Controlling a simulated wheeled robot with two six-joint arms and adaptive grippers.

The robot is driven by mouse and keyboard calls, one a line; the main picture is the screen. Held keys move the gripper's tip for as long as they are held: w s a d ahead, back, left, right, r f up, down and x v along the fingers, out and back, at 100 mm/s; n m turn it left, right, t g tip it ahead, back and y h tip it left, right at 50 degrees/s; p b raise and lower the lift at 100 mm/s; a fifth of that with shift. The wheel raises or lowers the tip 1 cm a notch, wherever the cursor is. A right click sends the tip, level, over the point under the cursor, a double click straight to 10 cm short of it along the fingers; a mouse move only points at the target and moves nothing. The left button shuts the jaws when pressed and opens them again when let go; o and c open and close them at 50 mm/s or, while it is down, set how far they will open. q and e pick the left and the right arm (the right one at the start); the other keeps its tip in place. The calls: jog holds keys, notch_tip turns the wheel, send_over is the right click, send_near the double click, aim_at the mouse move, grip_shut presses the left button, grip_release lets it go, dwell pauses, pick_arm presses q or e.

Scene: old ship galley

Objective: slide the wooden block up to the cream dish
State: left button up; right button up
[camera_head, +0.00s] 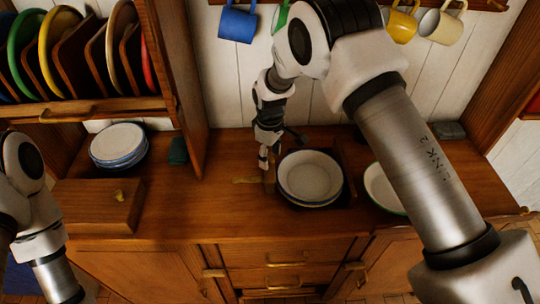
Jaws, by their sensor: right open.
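A cream dish (310,175) with a dark blue rim sits on the wooden counter, right of centre, and looks stacked on another. A small wooden block (269,183) appears to stand just left of the dish; its colour is close to the counter's, and I cannot tell whether it touches the dish. My right gripper (264,163) points down at the block, just left of the dish. It is open; its fingers are small here, and contact with the block cannot be made out. My left arm is at the left edge, and its gripper is out of view.
Another pale dish (377,187) with a green rim lies to the right, partly behind my right arm. A stack of plates (119,145) and a wooden drawer box (97,205) are at the left. Mugs (238,24) hang above. The counter's front middle is clear.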

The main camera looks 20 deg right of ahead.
notch_tip(320, 180, up, 11)
jog(key=shift+r, duration=0.2)
dwell(0.4)
